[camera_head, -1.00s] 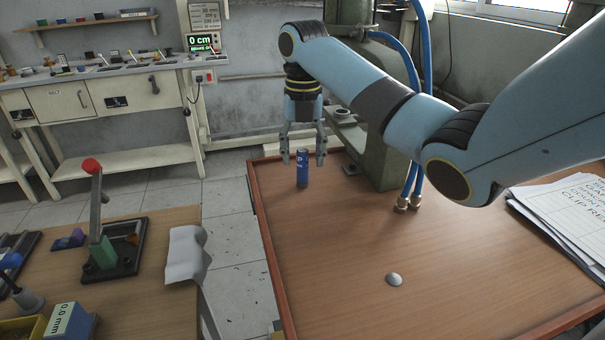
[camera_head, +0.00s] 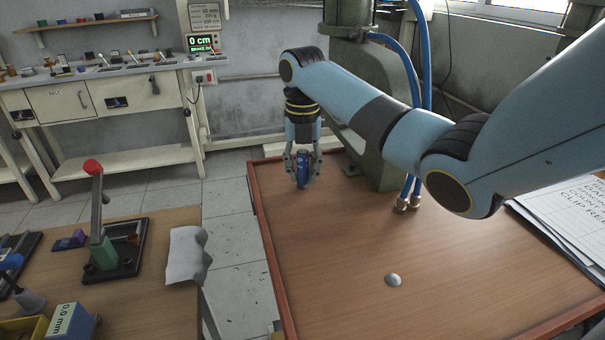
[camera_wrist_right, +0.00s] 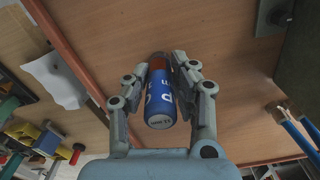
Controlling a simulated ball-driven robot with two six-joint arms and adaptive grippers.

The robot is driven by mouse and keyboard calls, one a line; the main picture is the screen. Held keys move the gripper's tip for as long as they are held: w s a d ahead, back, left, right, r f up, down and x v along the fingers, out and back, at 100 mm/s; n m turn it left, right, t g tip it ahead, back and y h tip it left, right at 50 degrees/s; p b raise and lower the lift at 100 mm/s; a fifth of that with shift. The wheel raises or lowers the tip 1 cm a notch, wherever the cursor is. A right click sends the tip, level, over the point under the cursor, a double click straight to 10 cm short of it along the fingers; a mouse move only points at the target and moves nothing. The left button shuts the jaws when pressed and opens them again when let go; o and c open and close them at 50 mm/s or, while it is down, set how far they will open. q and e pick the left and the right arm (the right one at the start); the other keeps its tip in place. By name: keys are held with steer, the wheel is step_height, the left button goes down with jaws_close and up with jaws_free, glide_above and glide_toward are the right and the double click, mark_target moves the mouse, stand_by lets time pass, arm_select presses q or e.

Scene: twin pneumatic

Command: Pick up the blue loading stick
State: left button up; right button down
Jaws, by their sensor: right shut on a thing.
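The blue loading stick (camera_head: 302,163) is a short blue cylinder standing upright on the wooden table (camera_head: 340,270), near its far left corner. My right gripper (camera_head: 302,180) has come down around it, with its fingers on either side. In the right wrist view the stick (camera_wrist_right: 160,102) sits between the two fingers of the gripper (camera_wrist_right: 172,70), with white lettering on its side and a pale end toward the camera. The fingers are shut on it. My left gripper is not in view.
A green machine column (camera_head: 375,150) with blue hoses stands just right of the stick. A small metal dome (camera_head: 393,280) and papers (camera_head: 570,215) lie on the table. A lever press (camera_head: 105,245) stands on the left bench.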

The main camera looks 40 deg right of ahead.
step_height(320, 180, up, 10)
steer(key=shift+r+p, duration=0.1)
steer(key=shift+p, duration=0.5)
